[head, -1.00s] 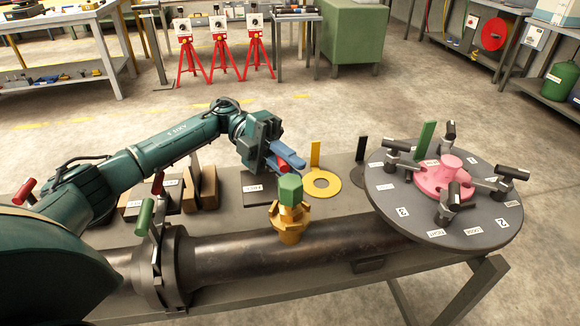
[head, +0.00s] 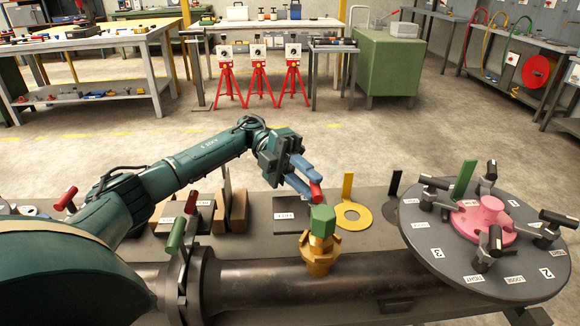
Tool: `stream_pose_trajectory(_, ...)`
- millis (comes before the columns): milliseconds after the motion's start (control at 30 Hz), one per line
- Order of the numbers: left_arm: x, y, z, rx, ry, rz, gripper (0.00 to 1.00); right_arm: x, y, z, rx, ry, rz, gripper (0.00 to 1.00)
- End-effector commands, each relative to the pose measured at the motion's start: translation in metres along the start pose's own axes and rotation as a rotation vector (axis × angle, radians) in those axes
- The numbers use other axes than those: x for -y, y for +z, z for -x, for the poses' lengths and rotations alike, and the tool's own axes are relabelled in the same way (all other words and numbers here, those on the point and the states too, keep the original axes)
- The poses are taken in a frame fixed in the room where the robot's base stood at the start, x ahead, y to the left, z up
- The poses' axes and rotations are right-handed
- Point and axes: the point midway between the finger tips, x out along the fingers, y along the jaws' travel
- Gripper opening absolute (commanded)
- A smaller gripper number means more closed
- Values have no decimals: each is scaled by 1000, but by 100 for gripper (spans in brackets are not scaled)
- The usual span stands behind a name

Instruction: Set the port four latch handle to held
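A round grey disc (head: 455,268) at the right carries several latch handles with black grips: at its left (head: 432,191), back (head: 489,174), right (head: 556,219) and front (head: 491,249). White labels lie beside them; I read 3, 2, TIGHT and LOOSE, but cannot make out a 4 or the word held. A pink flanged spool (head: 482,219) sits at the disc's centre. My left gripper (head: 312,186) has blue fingers above and left of the green-topped brass fitting, away from the disc. A red piece shows at its fingertips; I cannot tell whether it is gripped. My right gripper is not in view.
The brass fitting (head: 318,258) with its green hexagonal top stands on the dark pipe (head: 365,277). A yellow ring with a tab (head: 354,215) lies behind it. A green upright tab (head: 465,180) rises from the disc. Red-grip (head: 66,198) and green-grip (head: 175,236) levers stand at the left.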

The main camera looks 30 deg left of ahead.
Motion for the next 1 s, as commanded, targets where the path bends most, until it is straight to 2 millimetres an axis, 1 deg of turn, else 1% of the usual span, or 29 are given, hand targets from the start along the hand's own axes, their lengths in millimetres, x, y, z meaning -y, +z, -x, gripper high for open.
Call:
stream_pose_trajectory(33,-1,1,12,5,-1,-2,25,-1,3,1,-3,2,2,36)
stream_pose_trajectory(200,0,1,47,3,-3,-3,25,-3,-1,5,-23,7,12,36)
stream_pose_trajectory(400,-2,1,63,-5,1,1,25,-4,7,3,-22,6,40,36)
stream_pose_trajectory(633,0,0,74,-1,0,-2,25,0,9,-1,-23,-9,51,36)
stream_pose_trajectory(1000,0,0,75,-1,0,-1,25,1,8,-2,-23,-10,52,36)
